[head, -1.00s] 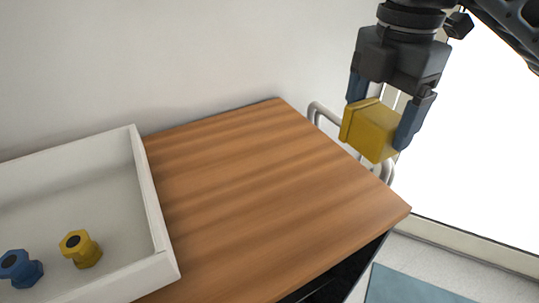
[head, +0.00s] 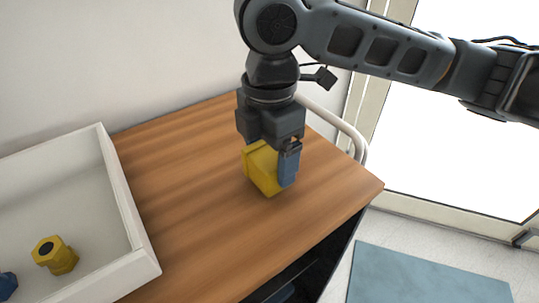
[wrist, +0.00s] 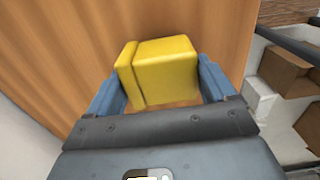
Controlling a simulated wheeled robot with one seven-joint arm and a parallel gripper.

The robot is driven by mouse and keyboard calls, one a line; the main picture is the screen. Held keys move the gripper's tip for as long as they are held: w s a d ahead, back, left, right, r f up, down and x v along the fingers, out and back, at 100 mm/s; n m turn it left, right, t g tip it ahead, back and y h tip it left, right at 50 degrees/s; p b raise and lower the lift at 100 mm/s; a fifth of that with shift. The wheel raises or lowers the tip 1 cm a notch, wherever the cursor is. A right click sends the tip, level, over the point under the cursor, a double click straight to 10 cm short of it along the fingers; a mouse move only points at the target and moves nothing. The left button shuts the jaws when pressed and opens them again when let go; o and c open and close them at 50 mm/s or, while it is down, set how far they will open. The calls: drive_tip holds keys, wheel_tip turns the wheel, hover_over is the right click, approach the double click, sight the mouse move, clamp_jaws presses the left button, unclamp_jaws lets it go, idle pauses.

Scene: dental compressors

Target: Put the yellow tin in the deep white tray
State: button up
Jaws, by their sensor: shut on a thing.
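The yellow tin (head: 262,172) is a small box with a lid-like band at one end. My gripper (head: 270,165) is shut on it, one blue finger on each side; the far finger is mostly hidden in the head view. In the wrist view the tin (wrist: 162,70) sits between both fingers (wrist: 160,90). It is over the wooden top; I cannot tell whether it touches the wood. The deep white tray (head: 128,215) stands to the left on the same top, partly out of frame.
A yellow hex-headed part (head: 55,255) and a blue one (head: 5,286) lie in the tray. Bare wooden top (head: 180,180) separates tray and tin. A metal rail (head: 340,125) runs along the far right edge. The wrist view shows brown boxes (wrist: 285,72) lower down.

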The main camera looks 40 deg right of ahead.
drive_tip(key=shift+f, duration=0.35)
drive_tip(key=shift+f, duration=0.15)
drive_tip(key=o, duration=1.2)
